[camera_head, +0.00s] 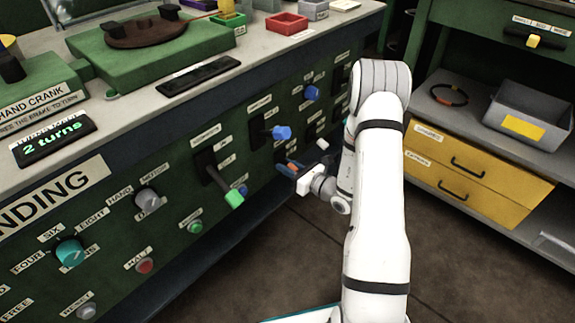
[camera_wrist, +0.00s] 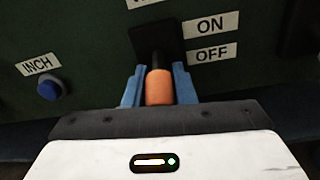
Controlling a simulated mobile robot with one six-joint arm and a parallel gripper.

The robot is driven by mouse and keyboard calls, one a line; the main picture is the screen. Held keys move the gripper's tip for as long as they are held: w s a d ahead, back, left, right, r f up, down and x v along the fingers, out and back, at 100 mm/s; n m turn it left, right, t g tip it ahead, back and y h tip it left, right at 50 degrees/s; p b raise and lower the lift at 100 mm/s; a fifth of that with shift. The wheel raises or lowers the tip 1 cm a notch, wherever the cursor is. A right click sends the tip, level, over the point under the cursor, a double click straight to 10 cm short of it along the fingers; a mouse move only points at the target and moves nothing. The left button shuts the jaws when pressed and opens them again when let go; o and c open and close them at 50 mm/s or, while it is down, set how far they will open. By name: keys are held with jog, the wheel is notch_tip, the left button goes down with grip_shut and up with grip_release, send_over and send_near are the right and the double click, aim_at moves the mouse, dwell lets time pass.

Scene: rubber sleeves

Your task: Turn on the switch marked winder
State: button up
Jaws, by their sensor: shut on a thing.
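An orange-handled lever switch (camera_wrist: 159,88) stands out from a black plate (camera_wrist: 152,40) on the dark green panel in the wrist view. An ON label (camera_wrist: 217,24) and an OFF label (camera_wrist: 213,52) sit right of the plate, ON above OFF. The lever's handle hangs low, near or below the OFF label. A label above the plate is cut off by the frame edge and cannot be read. My gripper (camera_wrist: 160,86) has its blue fingers closed on both sides of the orange handle. In the head view my gripper (camera_head: 289,168) is at the panel's lower right.
A blue INCH button (camera_wrist: 49,89) is left of the switch. A green-handled lever (camera_head: 232,197) and a blue-handled lever (camera_head: 281,132) stick out of the panel near my gripper. A shelf with yellow drawers (camera_head: 470,170) stands right of my arm. Bare floor lies between.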

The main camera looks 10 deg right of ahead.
jog(key=r+g+h+p, duration=0.1)
jog(key=p, duration=0.2)
jog(key=g+h+p, duration=0.1)
jog(key=p, duration=0.2)
jog(key=shift+s+d+r+g, duration=0.1)
jog(key=shift+s+r+g, duration=0.05)
jog(key=shift+r+g, duration=0.25)
jog(key=g+h+p, duration=0.1)
jog(key=g+p, duration=0.1)
jog(key=p, duration=0.1)
jog(key=shift+r+h, duration=0.2)
jog(key=shift+h, duration=0.2)
jog(key=shift+g+h+p, duration=0.4)
jog(key=shift+p, duration=0.35)
jog(key=o, duration=1)
jog(key=p+v, duration=0.2)
jog(key=v, duration=0.5)
jog(key=shift+d+r, duration=0.2)
jog(key=shift+r, duration=0.1)
